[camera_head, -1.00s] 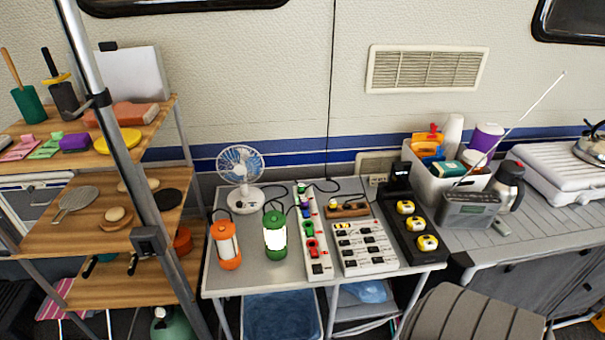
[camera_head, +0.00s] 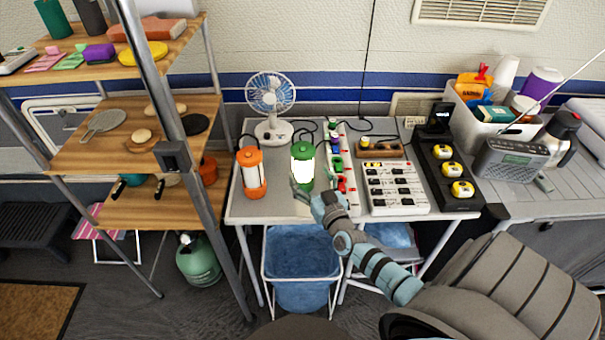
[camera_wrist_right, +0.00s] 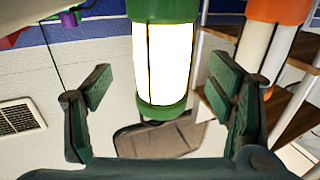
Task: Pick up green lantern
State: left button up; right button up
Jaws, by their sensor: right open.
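The green lantern (camera_head: 302,166), with a lit white middle, stands upright on the grey table (camera_head: 262,210), just right of the orange lantern (camera_head: 251,172). My right gripper (camera_head: 305,192) is at the front of the green lantern, with its fingers open. In the right wrist view the green lantern (camera_wrist_right: 162,55) appears between the two spread fingers of my right gripper (camera_wrist_right: 168,95), with space visible on both sides. The orange lantern (camera_wrist_right: 275,30) shows beyond the finger on the picture's right. My left gripper is not in view.
A white fan (camera_head: 270,100) stands behind the lanterns. A power strip (camera_head: 340,165) and a charger block (camera_head: 395,187) lie to the right. A wooden shelf (camera_head: 130,160) with a metal post is on the left.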

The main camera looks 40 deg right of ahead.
aim_at(307, 172)
jog(key=b+x, duration=0.2)
jog(key=x, duration=0.3)
jog(key=shift+w+r, duration=0.15)
jog(key=shift+w, duration=0.25)
jog(key=shift+r, duration=0.15)
jog(key=c, duration=0.5)
jog(key=shift+s, duration=0.1)
jog(key=c, duration=1.2)
jog(key=shift+o, duration=0.2)
jog(key=shift+r, duration=0.15)
